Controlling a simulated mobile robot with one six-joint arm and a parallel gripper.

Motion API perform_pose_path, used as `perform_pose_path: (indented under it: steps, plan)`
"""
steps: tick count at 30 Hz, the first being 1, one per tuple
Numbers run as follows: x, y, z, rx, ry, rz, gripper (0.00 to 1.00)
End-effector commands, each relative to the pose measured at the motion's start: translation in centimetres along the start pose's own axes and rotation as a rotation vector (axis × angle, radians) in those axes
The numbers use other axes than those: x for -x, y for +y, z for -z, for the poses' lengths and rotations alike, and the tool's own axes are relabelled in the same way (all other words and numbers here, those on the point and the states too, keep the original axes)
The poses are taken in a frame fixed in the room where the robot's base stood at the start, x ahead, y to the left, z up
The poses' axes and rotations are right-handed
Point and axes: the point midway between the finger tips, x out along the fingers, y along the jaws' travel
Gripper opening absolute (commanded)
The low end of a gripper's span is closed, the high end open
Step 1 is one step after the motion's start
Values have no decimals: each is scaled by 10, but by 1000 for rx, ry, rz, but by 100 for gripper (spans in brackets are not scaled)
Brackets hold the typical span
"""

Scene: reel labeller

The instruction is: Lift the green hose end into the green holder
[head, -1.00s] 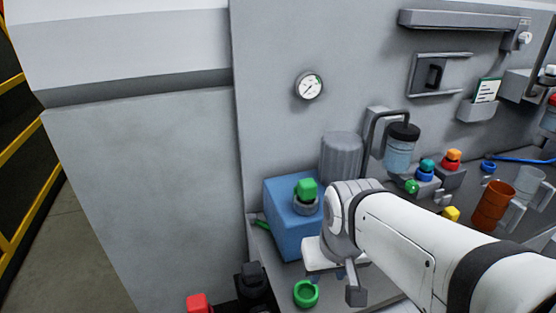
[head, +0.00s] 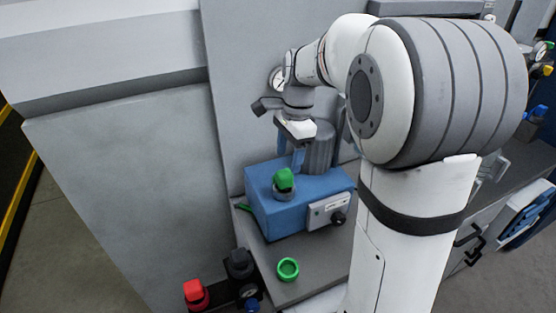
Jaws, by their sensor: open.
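A green cap-like piece (head: 285,177) sits upright in a grey collar on top of a blue box; it looks like the hose end, but I cannot be sure. A green ring-shaped cup (head: 288,269), probably the green holder, stands on the bench in front of the box and looks empty. A short green strip (head: 243,208) shows at the box's left side, perhaps hose. My gripper (head: 291,156) points down with its blue fingers apart and empty. In the picture it is just above and behind the green piece, not visibly touching it.
The blue box (head: 262,208) has a front panel with a black knob (head: 338,218). A grey cylinder (head: 319,148) stands close behind my gripper. Red (head: 195,293) and black (head: 239,263) pieces are off the bench's left edge. My arm hides much of the right side.

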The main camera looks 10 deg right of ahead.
Motion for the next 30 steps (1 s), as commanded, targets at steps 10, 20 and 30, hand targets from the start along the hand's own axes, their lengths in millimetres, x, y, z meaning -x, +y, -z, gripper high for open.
perform_pose_path:
  steps: [10,20,30]
  plan:
    - [-27,-8,2,-57,-9,-11,58]
    - [-72,-9,1,-54,-9,-10,58]
    - [-77,-9,1,-53,-7,-6,54]
